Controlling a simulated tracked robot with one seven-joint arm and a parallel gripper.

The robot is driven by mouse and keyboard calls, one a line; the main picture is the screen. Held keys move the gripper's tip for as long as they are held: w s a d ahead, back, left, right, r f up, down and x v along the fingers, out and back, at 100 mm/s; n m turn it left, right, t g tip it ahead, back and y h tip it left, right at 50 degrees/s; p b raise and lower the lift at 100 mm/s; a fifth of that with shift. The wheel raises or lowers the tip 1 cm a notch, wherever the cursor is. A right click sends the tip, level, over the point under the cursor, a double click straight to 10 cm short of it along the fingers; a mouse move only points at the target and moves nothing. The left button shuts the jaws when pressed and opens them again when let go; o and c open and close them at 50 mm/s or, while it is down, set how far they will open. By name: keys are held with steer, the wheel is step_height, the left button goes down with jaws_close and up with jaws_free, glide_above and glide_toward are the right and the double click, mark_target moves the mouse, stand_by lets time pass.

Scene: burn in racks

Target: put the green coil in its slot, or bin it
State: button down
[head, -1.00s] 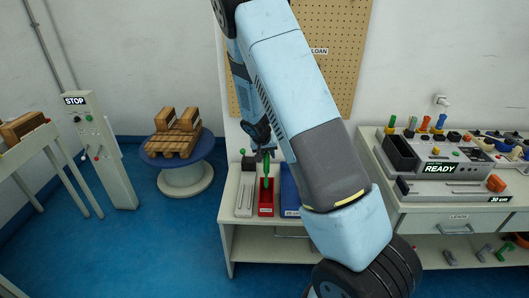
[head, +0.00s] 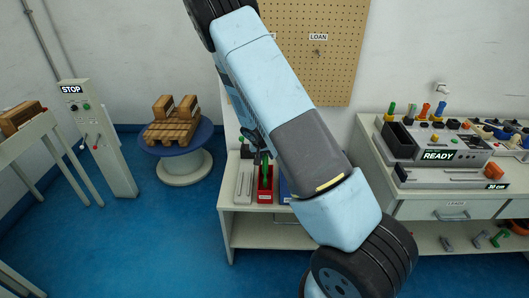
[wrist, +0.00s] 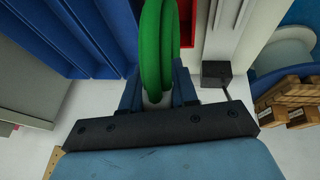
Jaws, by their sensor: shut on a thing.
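The green coil (wrist: 158,45) hangs in loops between the two fingers of my gripper (wrist: 157,88) in the wrist view. My gripper is shut on it. In the head view the green coil (head: 264,171) shows as a narrow upright strip at the red bin (head: 265,196), and my gripper (head: 261,152) is partly hidden by my arm. I cannot tell whether the coil's lower end is inside the bin or in front of it. A corner of the red bin (wrist: 187,22) shows beyond the coil in the wrist view.
A pale slotted tray (head: 244,186) stands left of the red bin, and a blue bin (head: 285,190) stands right of it, partly hidden by my arm. A console reading READY (head: 437,155) stands on the right bench. A STOP post (head: 100,145) and a spool table (head: 184,165) stand left.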

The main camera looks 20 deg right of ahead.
steer(key=shift+f, duration=2.9)
steer(key=c, duration=0.8)
jaws_free()
steer(key=v, duration=1.3)
steer(key=shift+s+a+r, duration=0.1)
steer(key=shift+a+r, duration=0.1)
steer(key=shift+r, duration=0.1)
